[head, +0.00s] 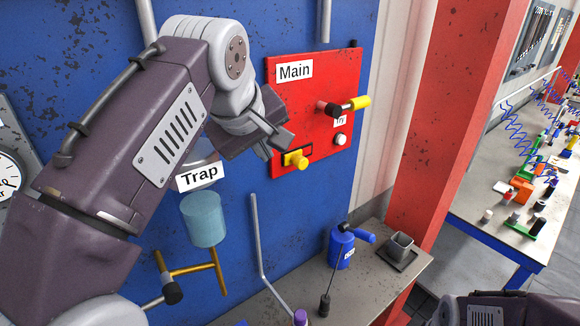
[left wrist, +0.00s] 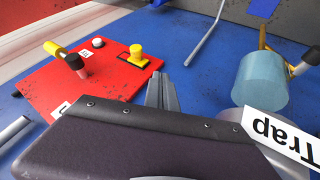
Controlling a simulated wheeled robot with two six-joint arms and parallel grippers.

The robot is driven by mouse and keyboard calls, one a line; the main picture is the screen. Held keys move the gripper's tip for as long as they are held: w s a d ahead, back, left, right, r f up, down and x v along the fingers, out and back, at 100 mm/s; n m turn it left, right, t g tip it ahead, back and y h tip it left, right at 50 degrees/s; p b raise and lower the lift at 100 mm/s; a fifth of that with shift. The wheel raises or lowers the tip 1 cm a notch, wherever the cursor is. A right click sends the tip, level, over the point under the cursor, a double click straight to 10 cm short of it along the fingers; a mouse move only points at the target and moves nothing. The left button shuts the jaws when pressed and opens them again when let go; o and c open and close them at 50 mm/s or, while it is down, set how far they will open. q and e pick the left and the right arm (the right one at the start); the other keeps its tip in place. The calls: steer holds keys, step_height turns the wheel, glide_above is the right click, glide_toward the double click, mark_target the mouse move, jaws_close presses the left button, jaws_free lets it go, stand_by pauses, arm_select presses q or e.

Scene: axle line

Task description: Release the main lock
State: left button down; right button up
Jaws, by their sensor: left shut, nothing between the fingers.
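The red Main panel (head: 318,88) is on the blue wall, with a white "Main" label at its top. A yellow knob (head: 300,163) sits at a dark slot low on the panel; it also shows in the left wrist view (left wrist: 138,52). A handle with a yellow grip (head: 357,103) sticks out sideways higher up, above a white button (head: 340,140) with a small label, partly hidden. My left gripper (head: 280,143) is shut and empty, just up and left of the yellow knob and apart from it in the left wrist view. My right gripper is out of view.
A "Trap" label (head: 199,176), a pale blue cylinder (head: 203,220) and brass pipes are below my left arm. A red post (head: 440,120) stands at right.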

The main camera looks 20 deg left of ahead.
arm_select(q)
steer(key=p, duration=0.1)
glide_toward(290, 165)
step_height(290, 165, down, 5)
steer(key=s+a, duration=0.1)
steer(key=s, duration=0.1)
steer(key=shift+w+d+r+p, duration=0.15)
steer(key=shift+w+d+p, duration=0.1)
steer(key=shift+w+p, duration=0.35)
steer(key=shift+w+d+r+p, duration=0.15)
steer(key=shift+w+d+p, duration=0.1)
steer(key=shift+w+p, duration=0.3)
steer(key=shift+w+d, duration=0.55)
steer(key=shift+d, duration=0.05)
steer(key=shift+a+f, duration=0.1)
